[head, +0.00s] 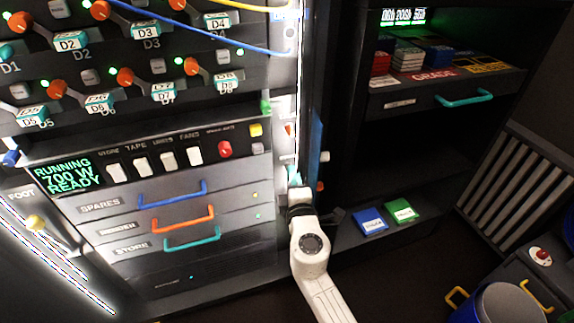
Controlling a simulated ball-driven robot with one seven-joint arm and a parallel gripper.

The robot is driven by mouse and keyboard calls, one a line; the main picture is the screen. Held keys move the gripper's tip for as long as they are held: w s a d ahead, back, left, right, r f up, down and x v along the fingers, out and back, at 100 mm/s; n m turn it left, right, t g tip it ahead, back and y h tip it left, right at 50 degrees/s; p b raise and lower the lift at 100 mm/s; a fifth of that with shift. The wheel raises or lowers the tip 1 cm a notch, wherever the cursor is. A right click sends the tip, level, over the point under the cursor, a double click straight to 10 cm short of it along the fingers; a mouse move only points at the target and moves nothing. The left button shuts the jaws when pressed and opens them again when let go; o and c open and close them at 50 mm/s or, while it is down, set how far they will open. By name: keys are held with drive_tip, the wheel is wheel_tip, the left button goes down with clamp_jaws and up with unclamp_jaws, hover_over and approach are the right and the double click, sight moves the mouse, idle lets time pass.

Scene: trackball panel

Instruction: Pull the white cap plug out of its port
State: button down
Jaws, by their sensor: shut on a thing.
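My gripper (297,189) reaches up into the narrow lit bay between the drawer cabinet and the dark shelf unit. Its jaws are shut on a small pale thing, which looks like the white cap plug (294,173). The plug shows only as a small white and teal patch above the dark jaws. The port behind it is hidden, and I cannot tell how far the plug sits in it.
Drawers with a blue handle (172,193) and others stand left. Blue (371,221) and green (402,210) boxes lie on the low shelf at right. A blue cable hangs above.

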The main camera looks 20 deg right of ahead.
drive_tip(key=shift+s, duration=2.15)
drive_tip(key=s, duration=0.9)
